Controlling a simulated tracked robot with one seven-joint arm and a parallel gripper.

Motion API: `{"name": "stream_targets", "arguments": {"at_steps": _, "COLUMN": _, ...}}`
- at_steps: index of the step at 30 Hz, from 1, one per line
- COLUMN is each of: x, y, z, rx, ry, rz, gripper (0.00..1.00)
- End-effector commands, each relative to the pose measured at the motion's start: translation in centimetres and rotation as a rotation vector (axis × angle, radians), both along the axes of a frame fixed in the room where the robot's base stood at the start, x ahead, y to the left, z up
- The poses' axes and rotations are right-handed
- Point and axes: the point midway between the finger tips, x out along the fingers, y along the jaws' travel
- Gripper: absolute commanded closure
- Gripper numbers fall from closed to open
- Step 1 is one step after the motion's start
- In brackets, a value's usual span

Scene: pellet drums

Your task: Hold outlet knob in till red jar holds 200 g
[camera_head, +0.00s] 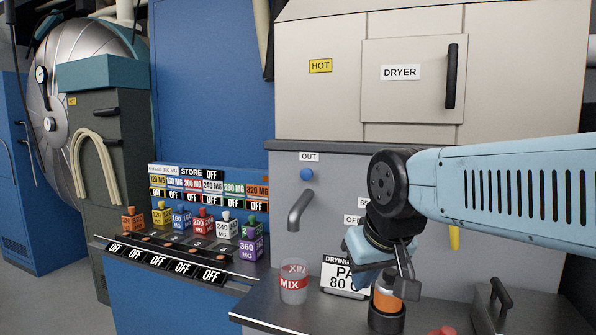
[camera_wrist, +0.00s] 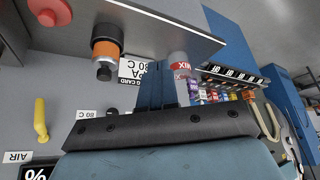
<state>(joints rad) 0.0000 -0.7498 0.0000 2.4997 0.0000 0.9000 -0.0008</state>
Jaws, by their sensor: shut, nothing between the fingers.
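The outlet knob, a round blue button (camera_head: 306,174), is on the grey panel below the OUT label, above a bent metal spout (camera_head: 299,210). A clear jar with a red MIX band (camera_head: 294,283) stands on the metal shelf, below the spout. It also shows in the wrist view (camera_wrist: 180,63). I cannot make out its contents or any weight. My gripper (camera_wrist: 157,68) is shut and empty. In the head view it is right of the jar and below the knob, apart from both, with its fingertips hard to make out.
An orange-banded cylinder (camera_head: 388,300) stands close to my gripper. A white drying card (camera_head: 343,280) is between it and the jar. A black handle (camera_head: 491,302) is at right. Several coloured bottles (camera_head: 203,222) and OFF displays (camera_head: 168,261) are at left.

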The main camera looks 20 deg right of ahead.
Motion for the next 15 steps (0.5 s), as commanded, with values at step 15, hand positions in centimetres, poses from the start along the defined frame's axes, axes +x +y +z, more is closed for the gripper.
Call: {"name": "stream_targets", "arguments": {"at_steps": 15, "x": 12.9, "y": 0.6, "z": 10.7, "rx": -0.192, "ry": -0.07, "rz": 0.336, "gripper": 1.0}}
